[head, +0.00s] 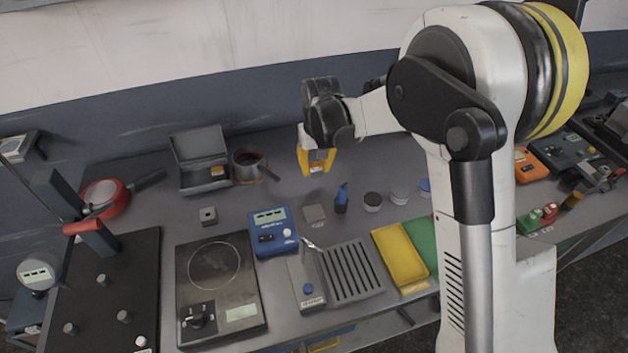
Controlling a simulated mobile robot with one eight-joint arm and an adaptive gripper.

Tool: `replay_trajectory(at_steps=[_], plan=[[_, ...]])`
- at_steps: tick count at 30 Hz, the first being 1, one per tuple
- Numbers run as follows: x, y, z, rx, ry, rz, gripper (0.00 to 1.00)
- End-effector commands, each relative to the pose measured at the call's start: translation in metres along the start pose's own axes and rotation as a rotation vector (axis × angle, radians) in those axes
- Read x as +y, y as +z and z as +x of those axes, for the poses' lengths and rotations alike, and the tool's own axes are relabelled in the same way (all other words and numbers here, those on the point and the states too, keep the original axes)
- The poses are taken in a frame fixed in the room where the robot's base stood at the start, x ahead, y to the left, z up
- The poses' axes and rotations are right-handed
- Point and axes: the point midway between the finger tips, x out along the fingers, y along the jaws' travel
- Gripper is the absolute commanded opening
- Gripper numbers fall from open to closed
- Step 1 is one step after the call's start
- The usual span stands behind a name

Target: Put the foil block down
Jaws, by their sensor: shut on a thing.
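My gripper (317,163) has yellow fingers that point down, above the back middle of the grey bench (375,170). It is shut on a small greyish block, the foil block (317,168), with an orange patch low on its face. The fingers cover most of its sides. The block seems to be held above the bench, but the exact gap below it cannot be told from this view.
An open grey case (202,147) and a small pot (249,167) stand left of my gripper. A grey-brown block (314,213), a blue bottle (342,198), several small jars and a blue meter (272,231) stand in front. A hot plate (220,290) and yellow tray (399,252) lie nearer.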

Motion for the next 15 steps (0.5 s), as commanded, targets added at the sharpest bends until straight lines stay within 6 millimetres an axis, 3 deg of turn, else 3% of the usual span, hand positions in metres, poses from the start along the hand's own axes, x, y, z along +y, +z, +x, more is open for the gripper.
replay_trajectory(at_steps=[5, 12, 15], plan=[[-0.005, -0.004, 0.01, 0.0, 0.0, -0.001, 0.0], [-0.005, 0.002, 0.044, 0.0, 0.0, 0.0, 0.0], [-0.005, 0.002, 0.045, 0.0, 0.0, 0.0, 0.0]])
